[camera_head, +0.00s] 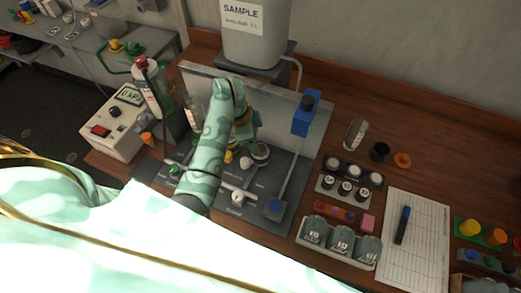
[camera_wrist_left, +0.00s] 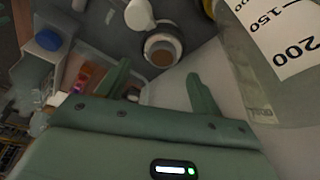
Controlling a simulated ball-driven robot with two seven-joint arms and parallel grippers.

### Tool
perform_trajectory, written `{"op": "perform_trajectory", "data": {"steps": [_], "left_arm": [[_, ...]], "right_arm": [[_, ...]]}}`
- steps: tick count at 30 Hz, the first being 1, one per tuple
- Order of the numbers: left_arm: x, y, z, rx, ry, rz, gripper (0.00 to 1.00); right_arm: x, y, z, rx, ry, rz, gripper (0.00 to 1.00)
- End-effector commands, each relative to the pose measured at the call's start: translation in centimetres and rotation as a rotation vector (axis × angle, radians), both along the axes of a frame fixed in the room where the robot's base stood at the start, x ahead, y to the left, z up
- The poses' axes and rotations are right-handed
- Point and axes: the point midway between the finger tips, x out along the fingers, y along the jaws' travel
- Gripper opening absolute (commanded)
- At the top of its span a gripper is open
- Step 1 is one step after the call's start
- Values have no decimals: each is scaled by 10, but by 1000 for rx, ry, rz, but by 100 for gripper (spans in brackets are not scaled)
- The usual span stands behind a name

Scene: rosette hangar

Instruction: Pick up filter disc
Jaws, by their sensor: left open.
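A round holder (camera_head: 260,153) with a pale rim stands on the dark grey rig plate (camera_head: 235,211). In the left wrist view the holder (camera_wrist_left: 147,49) contains a flat brown round face (camera_wrist_left: 163,54), which may be the filter disc; I cannot tell for certain. My left gripper (camera_head: 247,138) is above the rig, close to this holder, and my own arm partly hides it. In the left wrist view my left gripper (camera_wrist_left: 160,87) has its fingers apart with nothing between them, and the holder is beyond the tips. My right gripper is not in view.
A sample tank (camera_head: 255,45) stands behind the rig. A blue clamp (camera_head: 305,116) on a slanted rod is to the right. A bottle (camera_head: 150,88) and a meter box (camera_head: 112,125) are left. Racks of small jars (camera_head: 341,243) and a paper sheet (camera_head: 415,240) fill the right.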

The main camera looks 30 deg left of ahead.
Motion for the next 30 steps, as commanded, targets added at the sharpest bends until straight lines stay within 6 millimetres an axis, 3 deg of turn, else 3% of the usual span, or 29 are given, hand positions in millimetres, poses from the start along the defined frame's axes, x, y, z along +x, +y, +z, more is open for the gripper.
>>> {"op": "perform_trajectory", "data": {"steps": [7,16,17,22,30], "left_arm": [[8,-6,-39,-1,3,-1,65],[10,-8,-46,1,0,0,65],[10,-8,-46,1,1,0,63],[9,-8,-46,1,1,0,17],[9,-8,-46,1,1,0,17]], "right_arm": [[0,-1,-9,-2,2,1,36],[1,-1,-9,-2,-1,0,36],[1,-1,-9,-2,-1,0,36],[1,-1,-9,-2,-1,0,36],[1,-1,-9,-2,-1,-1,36]]}}
